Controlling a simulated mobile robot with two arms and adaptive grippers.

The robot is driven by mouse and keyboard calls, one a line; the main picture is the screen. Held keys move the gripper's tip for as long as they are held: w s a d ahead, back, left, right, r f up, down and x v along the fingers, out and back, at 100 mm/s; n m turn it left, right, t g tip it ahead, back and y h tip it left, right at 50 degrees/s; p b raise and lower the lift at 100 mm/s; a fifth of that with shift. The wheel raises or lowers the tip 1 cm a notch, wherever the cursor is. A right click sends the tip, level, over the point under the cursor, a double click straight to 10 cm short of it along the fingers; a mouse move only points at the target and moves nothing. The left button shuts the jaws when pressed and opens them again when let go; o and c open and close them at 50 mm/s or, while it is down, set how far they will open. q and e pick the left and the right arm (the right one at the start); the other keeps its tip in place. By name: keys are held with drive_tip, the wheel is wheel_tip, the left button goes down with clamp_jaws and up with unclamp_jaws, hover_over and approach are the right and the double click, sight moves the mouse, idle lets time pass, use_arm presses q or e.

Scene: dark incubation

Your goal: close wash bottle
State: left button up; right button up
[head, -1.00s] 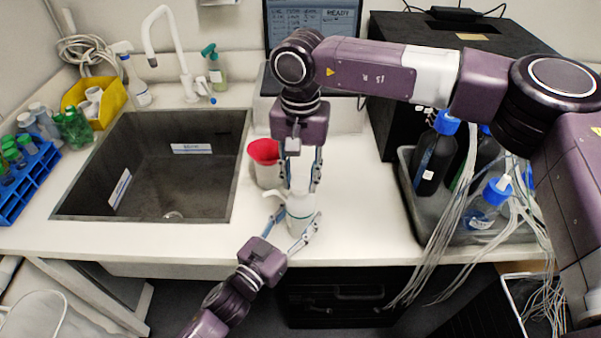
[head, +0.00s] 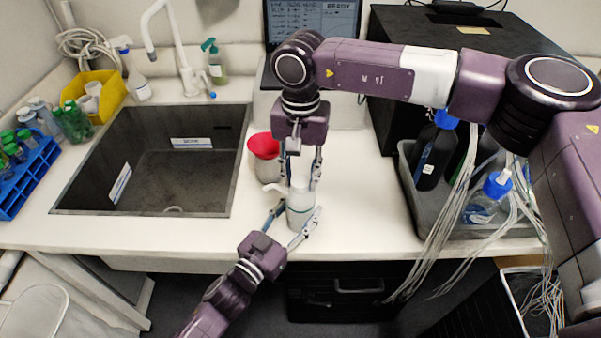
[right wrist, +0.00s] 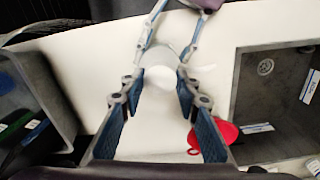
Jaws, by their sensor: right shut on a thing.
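The white wash bottle (head: 300,217) stands upright near the front of the counter, with its white spout (head: 274,188) pointing left. My right gripper (head: 302,182) comes down from above, shut on the bottle's white cap, which sits at the bottle's mouth. Whether the cap is fully seated is hidden by the fingers. My left gripper (head: 297,214) reaches in from the front left, its fingers on either side of the bottle body, apparently shut on it. In the right wrist view, the right gripper (right wrist: 160,83) has the pale cap and bottle between its fingers.
The sink (head: 240,165) is open to the left. A grey tray (head: 408,180) with blue-capped bottles and tubing is on the right. Counter between bottle and tray is clear.

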drive_tip(key=shift+f, duration=0.3)
use_arm(q)
clamp_jaws()
use_arm(e)
drive_tip(key=m, duration=1.4)
drive_tip(key=shift+a, duration=0.1)
drive_tip(key=m, duration=0.7)
drive_tip(key=shift+w, duration=0.1)
drive_tip(key=m, duration=0.7)
drive_tip(key=o, duration=0.8)
